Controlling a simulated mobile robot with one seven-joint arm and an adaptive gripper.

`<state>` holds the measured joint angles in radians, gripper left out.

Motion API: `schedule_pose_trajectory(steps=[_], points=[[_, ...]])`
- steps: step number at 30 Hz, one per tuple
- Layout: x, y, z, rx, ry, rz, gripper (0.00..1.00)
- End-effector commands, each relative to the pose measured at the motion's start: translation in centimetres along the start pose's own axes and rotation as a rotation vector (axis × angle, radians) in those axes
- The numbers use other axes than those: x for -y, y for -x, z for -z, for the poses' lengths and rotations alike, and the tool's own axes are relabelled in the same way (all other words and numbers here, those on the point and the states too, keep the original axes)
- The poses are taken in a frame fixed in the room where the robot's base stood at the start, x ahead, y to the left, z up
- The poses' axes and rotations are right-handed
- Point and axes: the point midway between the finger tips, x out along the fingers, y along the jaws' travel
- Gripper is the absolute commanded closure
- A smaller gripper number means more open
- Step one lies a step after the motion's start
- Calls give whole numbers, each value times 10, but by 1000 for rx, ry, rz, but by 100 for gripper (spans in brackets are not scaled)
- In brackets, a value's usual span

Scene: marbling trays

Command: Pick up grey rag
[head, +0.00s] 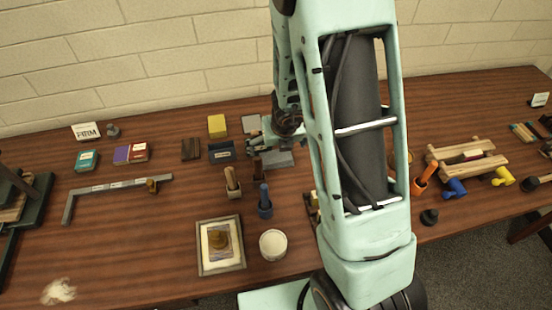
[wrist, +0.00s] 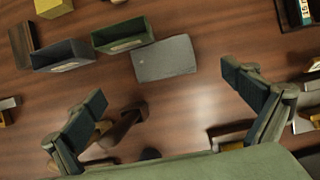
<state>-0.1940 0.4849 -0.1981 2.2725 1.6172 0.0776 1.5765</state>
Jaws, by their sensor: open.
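The grey rag (wrist: 164,58) lies flat on the table in the wrist view, a folded rectangle. In the head view the grey rag (head: 280,159) shows beside my wrist, partly covered by my arm. My gripper (wrist: 166,88) is open and empty in the wrist view, its two dark fingers wide apart. The rag lies ahead of the gap between the fingertips, nearer the upper middle of that view, and no finger touches it. In the head view my arm hides much of the gripper.
A green open box (wrist: 122,35) stands close to the rag's left, with a blue-grey box (wrist: 62,55) beyond it. A brown handled tool (wrist: 125,125) lies by the left finger. Bare table lies right of the rag. A framed picture (head: 221,246) and white tub (head: 272,245) are nearer.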

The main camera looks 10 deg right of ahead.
Motion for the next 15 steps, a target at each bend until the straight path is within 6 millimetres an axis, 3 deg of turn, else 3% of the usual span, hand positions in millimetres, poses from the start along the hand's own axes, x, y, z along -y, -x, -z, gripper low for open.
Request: schedule_pose_trajectory(steps=[6,15], points=[[0,-27,2,-3,0,0,0],[1,-40,2,-3,0,0,0]])
